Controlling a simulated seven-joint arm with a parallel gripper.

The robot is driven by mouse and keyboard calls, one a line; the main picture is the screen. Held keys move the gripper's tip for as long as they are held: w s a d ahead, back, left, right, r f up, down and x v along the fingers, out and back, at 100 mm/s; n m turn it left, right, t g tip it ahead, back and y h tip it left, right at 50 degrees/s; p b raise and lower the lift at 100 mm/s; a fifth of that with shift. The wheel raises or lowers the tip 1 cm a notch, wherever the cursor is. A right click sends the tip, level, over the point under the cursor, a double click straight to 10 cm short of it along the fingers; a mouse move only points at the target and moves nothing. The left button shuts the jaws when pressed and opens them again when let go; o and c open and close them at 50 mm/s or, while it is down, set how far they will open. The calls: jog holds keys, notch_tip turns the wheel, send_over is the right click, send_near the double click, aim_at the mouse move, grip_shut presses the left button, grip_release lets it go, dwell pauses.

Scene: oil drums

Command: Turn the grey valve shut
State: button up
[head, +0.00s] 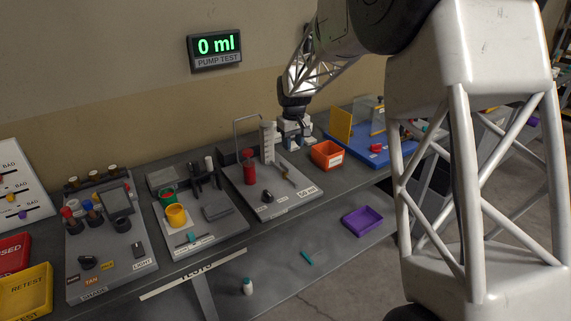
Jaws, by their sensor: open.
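The pump test board (238,192) is a grey panel on the bench with a red cylinder (249,168), a thin bent pipe and a clear graduated cylinder (267,142). A small dark knob (267,196) sits near its front edge, and a small brownish-yellow lever-like part (285,173) lies behind it to the right. I cannot tell which part is the grey valve; it may be one of these or hidden. My gripper (297,144) is open and points down, just right of the graduated cylinder and behind the orange bin. Nothing shows between its fingers.
An orange bin (327,154) stands right of the board. A blue tray (372,150) with a yellow panel is farther right. The wall display (215,47) reads 0 ml. Other test boards fill the left bench. A purple tray (362,221) sits lower down. My arm blocks the right side.

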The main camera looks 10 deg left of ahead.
aim_at(285, 165)
jog(key=w+a+f, duration=0.1)
jog(key=a+f, duration=0.1)
jog(key=a, duration=0.1)
jog(key=shift+w+f, duration=0.25)
jog(key=shift+w, duration=0.15)
jog(key=shift+f, duration=3.9)
grip_shut()
